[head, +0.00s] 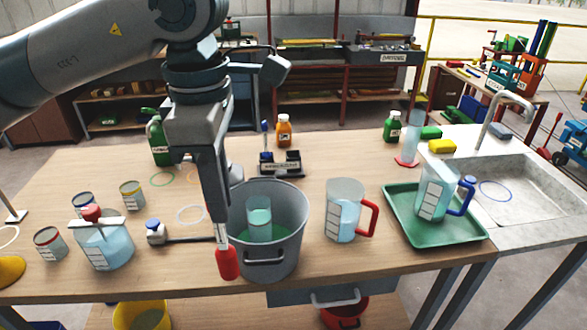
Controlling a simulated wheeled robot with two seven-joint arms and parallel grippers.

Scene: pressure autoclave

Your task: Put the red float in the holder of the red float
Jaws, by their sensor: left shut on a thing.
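The red float (227,264) hangs upright from my left gripper (219,222), red bulb down, with its thin pale stem between the fingers. The gripper is shut on the stem, in front of the left side of the grey bucket. A small black holder (281,168) with a pale label stands behind the bucket. A blue float (265,137) stands upright at its left side; its right part shows no float. I cannot tell from here which place is marked for the red float. My right gripper is not in view.
The grey bucket (285,247) holds a clear cylinder (260,222) of greenish liquid. A red-handled jug (341,212) stands right of it, and a green tray (459,234) with a blue-handled jug farther right. An orange bottle (284,131) stands behind the holder.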

